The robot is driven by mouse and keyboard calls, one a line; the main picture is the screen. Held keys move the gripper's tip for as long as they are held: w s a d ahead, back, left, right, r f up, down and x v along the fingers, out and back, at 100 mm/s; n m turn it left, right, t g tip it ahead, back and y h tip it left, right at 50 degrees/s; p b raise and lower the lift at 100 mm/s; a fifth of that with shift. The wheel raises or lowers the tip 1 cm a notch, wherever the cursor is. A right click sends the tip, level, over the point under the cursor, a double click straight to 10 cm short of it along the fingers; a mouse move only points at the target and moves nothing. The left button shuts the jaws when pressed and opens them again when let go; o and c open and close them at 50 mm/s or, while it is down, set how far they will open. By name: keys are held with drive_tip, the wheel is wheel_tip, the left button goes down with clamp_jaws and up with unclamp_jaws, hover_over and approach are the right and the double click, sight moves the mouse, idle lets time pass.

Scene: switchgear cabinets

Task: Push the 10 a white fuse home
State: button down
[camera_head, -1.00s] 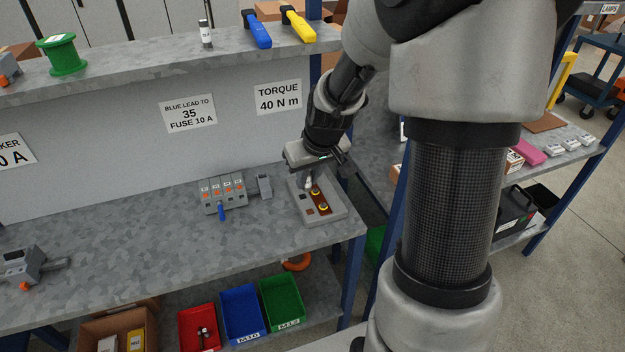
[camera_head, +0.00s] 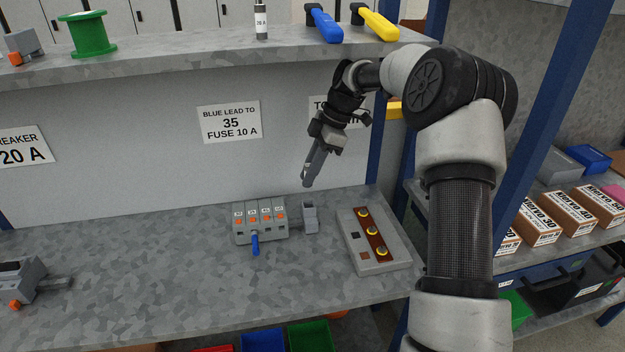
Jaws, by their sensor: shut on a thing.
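My gripper (camera_head: 309,179) points down and slightly left, above the bench. It is shut on a slim thing, which I take to be the 10 A white fuse; at this size its edges blend with the fingers and no label can be read. A small grey holder (camera_head: 310,217) stands on the bench just below the fingertips, at the right of a row of grey terminal blocks (camera_head: 259,226). A gap shows between the fingertips and the holder. The sign (camera_head: 230,122) reads "BLUE LEAD TO 35 FUSE 10 A".
A grey tray (camera_head: 356,263) with a copper bar and several brass-coloured studs lies to the right. A blue lead (camera_head: 254,246) sticks out in front of the terminal blocks. A shelf (camera_head: 180,50) overhangs behind. A grey breaker (camera_head: 22,279) lies far left; the bench between is clear.

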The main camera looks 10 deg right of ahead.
drive_tip(key=shift+w+r, duration=0.15)
drive_tip(key=shift+r, duration=0.1)
drive_tip(key=shift+f, duration=0.15)
drive_tip(key=b, duration=0.4)
hover_over(304, 206)
drive_tip(key=d, duration=0.2)
drive_tip(key=f, duration=0.5)
drive_tip(key=shift+w+a+f, duration=0.25)
drive_tip(key=shift+w+f, duration=0.05)
drive_tip(key=shift+f, duration=0.1)
drive_tip(key=shift+p, duration=0.3)
idle(0.8)
drive_tip(key=shift+s+f+b, duration=0.1)
drive_tip(key=shift+f+b, duration=0.5)
drive_tip(key=shift+f, duration=0.4)
drive_tip(key=shift+r, duration=0.15)
idle(0.4)
drive_tip(key=shift+r+p, duration=0.45)
drive_tip(key=shift+p, duration=0.05)
